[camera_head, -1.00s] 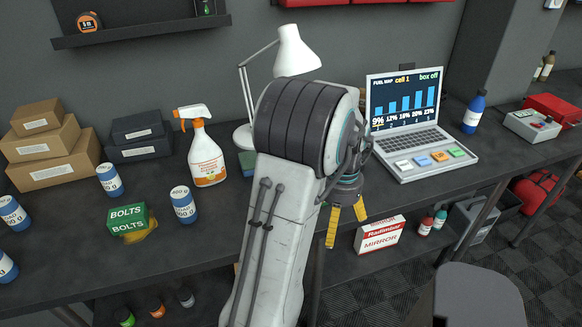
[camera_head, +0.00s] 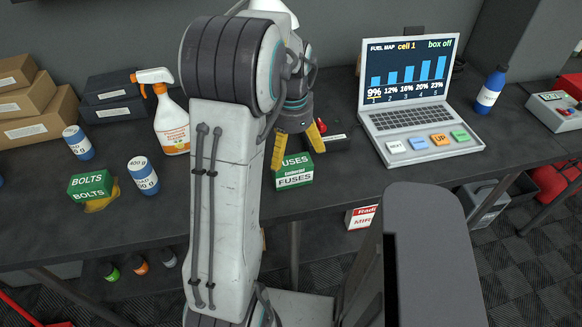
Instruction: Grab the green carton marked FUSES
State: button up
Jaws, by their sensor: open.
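The green and white carton marked FUSES (camera_head: 293,178) stands on the dark bench, right of my arm and left of the laptop. Its left edge is close to my arm link. My gripper (camera_head: 298,150) has yellow fingertips pointing down, one on each side of the carton's top as seen here. It is open. The left finger overlaps the carton's upper left corner in the picture, and the right finger is at its upper right. I cannot tell whether the fingers touch the carton or are behind or above it.
A laptop (camera_head: 412,115) with coloured keys stands to the right. A blue bottle (camera_head: 490,91) is farther right.

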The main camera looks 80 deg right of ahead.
aim_at(293, 165)
jog(key=shift+a+m, duration=0.15)
jog(key=shift+m, duration=0.15)
jog(key=shift+f+m, duration=0.15)
jog(key=shift+m, duration=0.75)
jog(key=shift+s+f+p, duration=0.2)
jog(key=shift+f+p, duration=0.45)
jog(key=shift+f, duration=2.9)
jog(key=c, duration=1.4)
